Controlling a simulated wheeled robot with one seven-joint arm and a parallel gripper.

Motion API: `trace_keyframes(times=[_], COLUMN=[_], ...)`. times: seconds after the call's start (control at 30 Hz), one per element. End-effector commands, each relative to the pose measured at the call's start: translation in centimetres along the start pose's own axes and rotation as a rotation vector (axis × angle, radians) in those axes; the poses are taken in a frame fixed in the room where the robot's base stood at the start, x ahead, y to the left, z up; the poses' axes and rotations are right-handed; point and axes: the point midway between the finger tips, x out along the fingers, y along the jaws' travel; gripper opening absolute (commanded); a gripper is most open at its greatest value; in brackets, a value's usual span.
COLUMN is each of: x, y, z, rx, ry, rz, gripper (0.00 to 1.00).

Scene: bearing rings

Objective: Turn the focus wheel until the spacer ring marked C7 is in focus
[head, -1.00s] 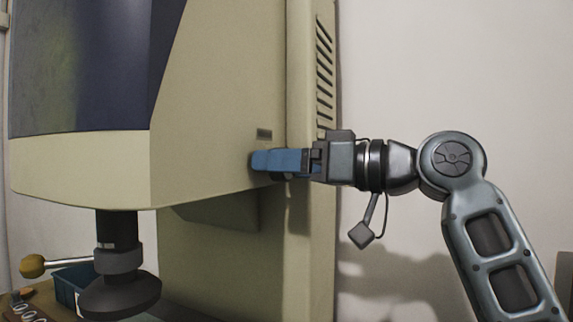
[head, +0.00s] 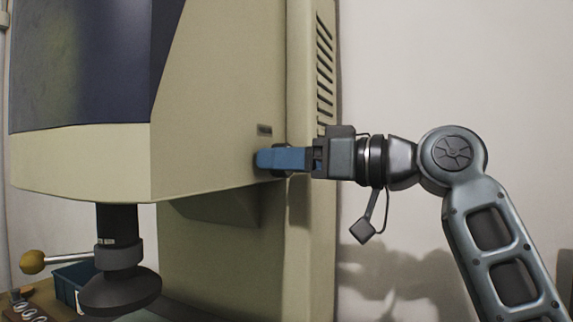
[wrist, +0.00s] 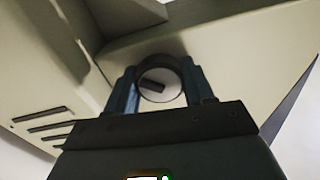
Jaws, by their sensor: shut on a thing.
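The focus wheel (head: 259,163) is a small dark knob on the side of the beige machine. In the wrist view the wheel (wrist: 142,70) shows as a dark rim around a pale round face with a dark bar. My gripper (head: 264,160) has blue fingers shut on the wheel's rim, one on each side in the wrist view (wrist: 160,82). The machine's large screen (head: 85,65) is dark with a blurred greenish patch; no ring or mark is readable on it. Several small rings (head: 24,309) lie at the bottom left, too small to read; C7 cannot be made out.
A dark lens barrel (head: 118,260) hangs under the machine head (head: 215,165). The pale wall (head: 450,60) at right leaves open room around my arm.

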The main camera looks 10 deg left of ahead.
Motion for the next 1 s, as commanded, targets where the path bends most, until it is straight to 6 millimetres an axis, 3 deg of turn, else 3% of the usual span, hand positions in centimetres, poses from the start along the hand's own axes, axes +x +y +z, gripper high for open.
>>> trace_keyframes(times=[0.6,1.0], x=[-0.04,-0.05], y=[0.09,0.06], z=[0.33,0.15], rx=[-0.446,-0.614], ry=[-0.001,-0.001], rz=[0.001,0.000], gripper=[0.22,0.22])
